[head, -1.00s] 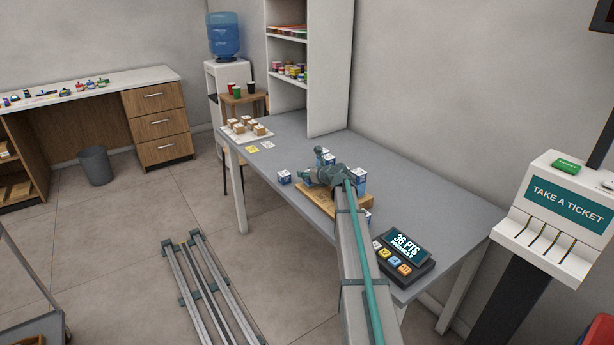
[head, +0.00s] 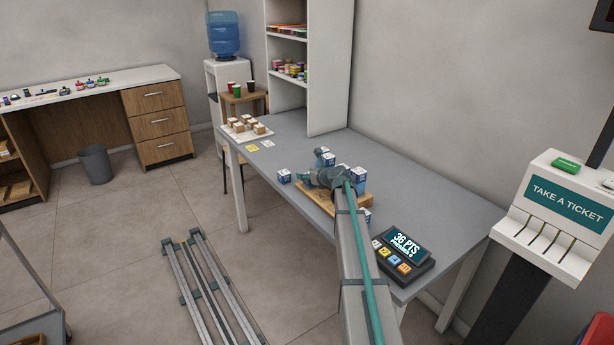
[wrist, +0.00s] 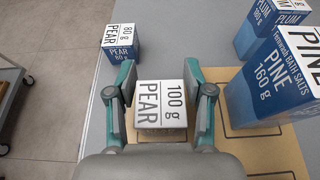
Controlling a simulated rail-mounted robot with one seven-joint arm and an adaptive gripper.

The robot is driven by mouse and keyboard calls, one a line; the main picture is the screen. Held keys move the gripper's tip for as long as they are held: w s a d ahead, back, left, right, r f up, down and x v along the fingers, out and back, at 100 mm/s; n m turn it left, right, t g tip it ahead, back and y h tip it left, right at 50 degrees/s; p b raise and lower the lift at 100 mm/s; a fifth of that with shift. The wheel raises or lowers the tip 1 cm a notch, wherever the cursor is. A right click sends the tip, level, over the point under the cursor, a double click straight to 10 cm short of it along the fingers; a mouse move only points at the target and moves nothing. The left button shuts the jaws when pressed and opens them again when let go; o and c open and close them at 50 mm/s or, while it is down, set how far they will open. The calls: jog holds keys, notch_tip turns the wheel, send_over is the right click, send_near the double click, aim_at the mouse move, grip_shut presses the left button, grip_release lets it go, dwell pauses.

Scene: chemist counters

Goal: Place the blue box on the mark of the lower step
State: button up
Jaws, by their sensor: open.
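My gripper (wrist: 162,105) is open, with one finger on each side of a box labelled 100 g PEAR (wrist: 160,104). Its white top faces the wrist camera; I cannot tell whether the fingers touch it. A tan wooden stand (wrist: 265,152) with dark outlined marks lies below and to the right. A larger blue PINE 160 g box (wrist: 268,88) stands at the right of the wrist view. In the head view my gripper (head: 322,180) is over the wooden stand (head: 313,197), and my arm hides much of it.
A PEAR 80 g box (wrist: 121,42) sits on the grey table (head: 410,190) left of the stand. A PLUM 180 g box (wrist: 263,25) stands behind the PINE box.

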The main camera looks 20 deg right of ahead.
jog(key=v, duration=1.2)
jog(key=shift+b, duration=0.4)
